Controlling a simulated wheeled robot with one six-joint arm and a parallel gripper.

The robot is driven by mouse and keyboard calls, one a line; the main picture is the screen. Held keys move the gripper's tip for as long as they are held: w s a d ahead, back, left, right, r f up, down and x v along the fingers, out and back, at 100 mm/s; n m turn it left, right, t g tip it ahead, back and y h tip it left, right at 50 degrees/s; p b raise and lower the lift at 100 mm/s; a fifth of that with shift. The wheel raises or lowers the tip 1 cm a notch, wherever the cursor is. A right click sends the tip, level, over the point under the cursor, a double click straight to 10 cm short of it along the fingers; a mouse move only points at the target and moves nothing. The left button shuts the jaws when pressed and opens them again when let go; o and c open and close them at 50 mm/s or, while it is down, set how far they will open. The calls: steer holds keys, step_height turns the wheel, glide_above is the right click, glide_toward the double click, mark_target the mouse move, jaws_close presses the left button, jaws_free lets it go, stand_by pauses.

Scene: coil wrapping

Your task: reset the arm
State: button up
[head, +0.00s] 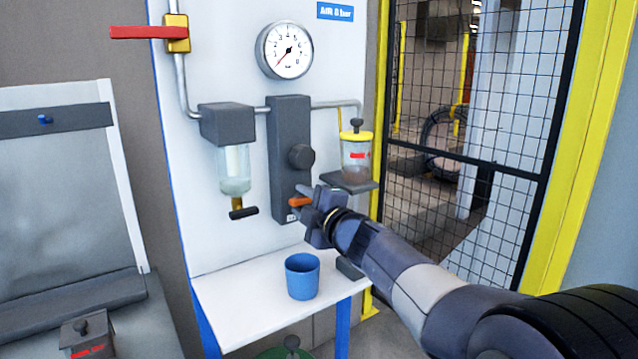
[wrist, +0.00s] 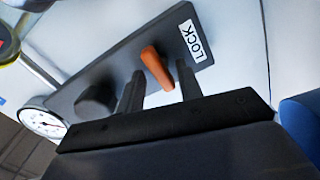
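My gripper (head: 306,203) is raised in front of the dark grey panel block (head: 290,130), at its lower end. In the wrist view my gripper (wrist: 160,72) is open, with its two dark fingers apart. A small orange lever (wrist: 157,68) shows between the fingertips, with visible gaps on both sides. The lever (head: 299,202) also shows in the head view, partly covered by my fingers. A LOCK label (wrist: 192,41) is beside it on the block. I cannot tell whether a finger touches the lever.
A gauge (head: 288,50), a filter bowl (head: 234,170) and a yellow-lidded jar (head: 356,155) on a bracket surround my gripper. A blue cup (head: 302,276) stands on the white shelf (head: 245,305) below. A mesh fence (head: 470,150) is at the right.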

steer(key=m+p, duration=0.2)
steer(key=m, duration=0.3)
steer(key=shift+w, duration=0.1)
steer(key=shift+d, duration=0.1)
stand_by(0.3)
